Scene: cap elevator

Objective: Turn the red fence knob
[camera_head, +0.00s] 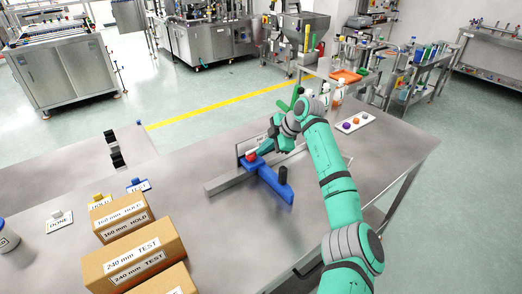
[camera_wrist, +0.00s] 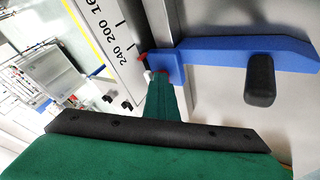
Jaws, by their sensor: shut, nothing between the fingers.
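The red fence knob (camera_head: 250,154) shows as a small red patch on top of the blue fence (camera_head: 270,180), at its rail end. In the wrist view only a sliver of red (camera_wrist: 163,71) shows, just past my fingertips; the rest is hidden behind them. The blue fence (camera_wrist: 225,52) sits across a grey metal rail (camera_head: 228,183) and has a black upright handle (camera_head: 283,175). My gripper (camera_head: 258,152) is shut and empty, its green fingers (camera_wrist: 160,88) reaching down right at the knob. I cannot tell whether they touch it.
A white scale plate (camera_wrist: 113,45) marked 240, 200 and 160 stands along the rail. Cardboard boxes (camera_head: 148,252) labelled HOLD and TEST stand at the front left. A white tray (camera_head: 354,122) with coloured caps lies at the back right. The steel tabletop right of the fence is clear.

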